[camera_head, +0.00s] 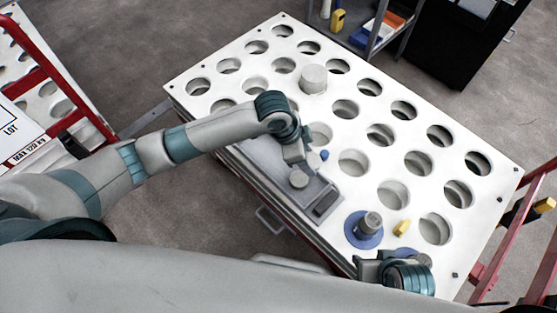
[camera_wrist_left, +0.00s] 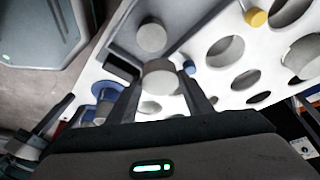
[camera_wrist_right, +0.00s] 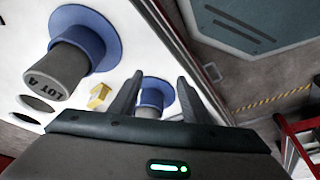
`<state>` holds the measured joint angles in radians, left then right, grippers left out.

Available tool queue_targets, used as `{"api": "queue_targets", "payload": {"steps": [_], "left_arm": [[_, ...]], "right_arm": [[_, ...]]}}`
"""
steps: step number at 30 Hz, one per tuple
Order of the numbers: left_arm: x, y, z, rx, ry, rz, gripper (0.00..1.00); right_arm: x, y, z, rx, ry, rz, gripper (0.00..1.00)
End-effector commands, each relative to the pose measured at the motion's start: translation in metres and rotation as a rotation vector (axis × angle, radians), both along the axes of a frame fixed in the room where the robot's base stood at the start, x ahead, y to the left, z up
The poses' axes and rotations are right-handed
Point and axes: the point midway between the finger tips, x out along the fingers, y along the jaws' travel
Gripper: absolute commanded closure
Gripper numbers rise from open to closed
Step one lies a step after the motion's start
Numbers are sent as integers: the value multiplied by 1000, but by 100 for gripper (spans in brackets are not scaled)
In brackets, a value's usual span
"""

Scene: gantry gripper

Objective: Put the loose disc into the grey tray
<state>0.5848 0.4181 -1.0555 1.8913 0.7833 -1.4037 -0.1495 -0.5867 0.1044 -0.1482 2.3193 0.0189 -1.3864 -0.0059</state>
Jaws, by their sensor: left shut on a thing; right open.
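My left gripper (camera_wrist_left: 160,92) is shut on a pale grey disc (camera_wrist_left: 160,78), seen between its fingers in the left wrist view. The grey tray (camera_wrist_left: 195,20) lies just beyond it, with another round grey piece (camera_wrist_left: 152,37) in it. In the head view, my left gripper (camera_head: 297,168) is over the tray (camera_head: 268,155). A grey disc (camera_head: 299,179) shows there at its fingertips; I cannot tell whether this is the held one. My right gripper (camera_wrist_right: 155,98) is open, with a blue-flanged grey cylinder (camera_wrist_right: 152,110) seen between its fingers, contact unclear.
The white table top (camera_head: 415,135) has rows of round holes. A grey cylinder (camera_head: 313,79) stands at the back. Another blue-flanged cylinder (camera_head: 370,222), marked LOT A in the right wrist view, stands near a yellow piece (camera_head: 401,227). A small blue knob (camera_head: 324,155) sits beside the tray.

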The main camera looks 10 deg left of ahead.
Motion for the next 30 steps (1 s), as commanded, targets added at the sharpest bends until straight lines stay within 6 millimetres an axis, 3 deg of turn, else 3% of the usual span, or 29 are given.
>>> {"api": "queue_targets", "payload": {"steps": [9,15,30], "left_arm": [[19,58,-38,3,1,4,81],[28,83,-52,0,0,2,81],[31,88,-58,-1,-1,0,81]], "right_arm": [[8,8,-3,22,-46,6,57],[12,13,-1,38,-73,9,57],[6,15,-2,44,-70,14,57]]}}
